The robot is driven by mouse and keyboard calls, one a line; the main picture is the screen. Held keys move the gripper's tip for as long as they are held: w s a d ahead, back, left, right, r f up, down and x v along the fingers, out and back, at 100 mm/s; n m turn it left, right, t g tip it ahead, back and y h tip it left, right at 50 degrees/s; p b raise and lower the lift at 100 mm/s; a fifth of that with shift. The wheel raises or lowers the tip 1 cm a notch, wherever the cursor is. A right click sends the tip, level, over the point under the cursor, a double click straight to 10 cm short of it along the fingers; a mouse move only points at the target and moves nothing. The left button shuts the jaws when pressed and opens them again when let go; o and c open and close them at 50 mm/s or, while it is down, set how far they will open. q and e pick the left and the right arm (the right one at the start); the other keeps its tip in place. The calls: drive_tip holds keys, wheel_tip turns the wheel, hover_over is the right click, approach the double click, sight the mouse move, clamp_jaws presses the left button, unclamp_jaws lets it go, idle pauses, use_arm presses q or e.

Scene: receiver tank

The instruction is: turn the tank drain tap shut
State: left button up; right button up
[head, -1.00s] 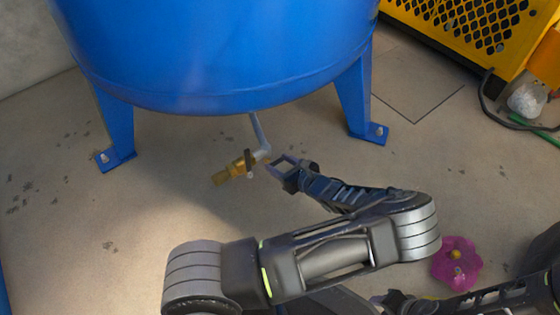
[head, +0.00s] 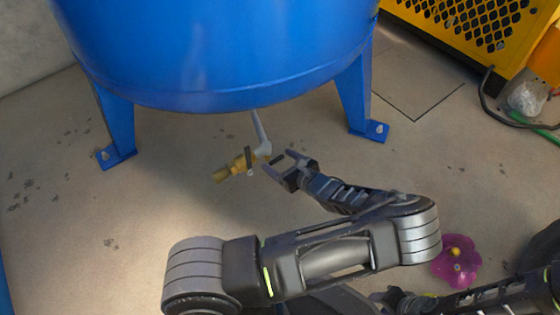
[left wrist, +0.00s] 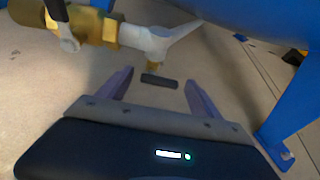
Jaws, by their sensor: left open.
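A brass tap (head: 235,166) sits on a grey pipe fitting (head: 263,150) under the blue tank (head: 215,60). In the left wrist view, the brass body (left wrist: 112,30) and lever (left wrist: 58,15) are at top left. My right gripper is not clearly visible behind my left arm.
Blue tank legs (head: 118,125) and (head: 357,100) stand either side of the tap. A yellow grated machine (head: 470,30) is at upper right. The floor left of the tap is clear.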

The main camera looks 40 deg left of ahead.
use_arm(q)
drive_tip(key=shift+d+r, duration=0.1)
drive_tip(key=p+v, duration=0.3)
drive_tip(key=v, duration=0.4)
drive_tip(key=shift+d, duration=0.25)
drive_tip(key=shift+s+r, duration=0.1)
